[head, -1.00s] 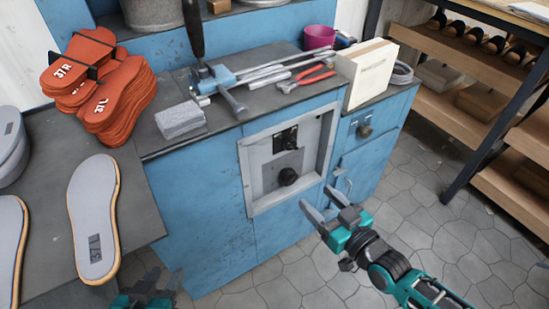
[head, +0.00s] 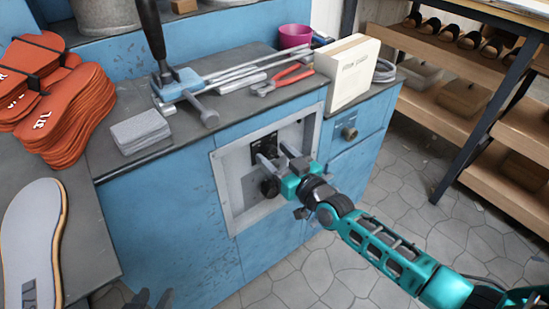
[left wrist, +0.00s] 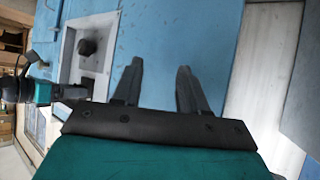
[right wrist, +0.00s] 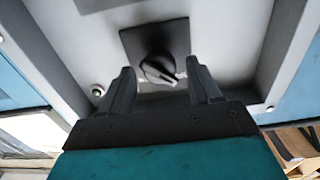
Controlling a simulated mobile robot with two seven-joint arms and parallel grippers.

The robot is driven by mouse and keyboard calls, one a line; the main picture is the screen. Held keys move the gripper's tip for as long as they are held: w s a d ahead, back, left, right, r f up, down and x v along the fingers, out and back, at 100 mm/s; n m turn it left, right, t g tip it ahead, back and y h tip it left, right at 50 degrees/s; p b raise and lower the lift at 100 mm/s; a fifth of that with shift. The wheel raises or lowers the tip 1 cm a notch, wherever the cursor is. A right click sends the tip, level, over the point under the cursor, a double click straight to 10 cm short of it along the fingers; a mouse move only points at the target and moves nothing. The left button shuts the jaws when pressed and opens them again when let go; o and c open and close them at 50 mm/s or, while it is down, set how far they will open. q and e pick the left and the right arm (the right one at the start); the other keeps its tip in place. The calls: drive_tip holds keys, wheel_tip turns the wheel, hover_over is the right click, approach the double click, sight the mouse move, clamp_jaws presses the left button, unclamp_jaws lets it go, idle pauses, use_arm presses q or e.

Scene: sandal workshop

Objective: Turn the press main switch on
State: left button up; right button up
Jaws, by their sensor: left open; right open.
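The main switch (right wrist: 160,68) is a black rotary knob on a black square plate, set in a recessed grey panel (head: 233,190) on the blue cabinet front. In the right wrist view its pale-edged handle lies tilted. My right gripper (head: 273,153) is open in front of the switch; its fingers partly hide the plate in the head view. In the right wrist view the knob shows between and beyond the fingertips; contact cannot be told. My left gripper (left wrist: 158,75) is open and empty, facing the blue cabinet. Only its dark fingertips (head: 150,299) show at the head view's bottom edge.
The panel's raised grey frame surrounds the recess. Tools, a grey block (head: 140,131) and a cream box (head: 342,75) stand on the worktop above. Open floor (head: 400,230) lies to the right.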

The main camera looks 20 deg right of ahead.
drive_tip(key=shift+w+a, duration=0.15)
drive_tip(key=shift+w, duration=0.2)
drive_tip(key=c, duration=1)
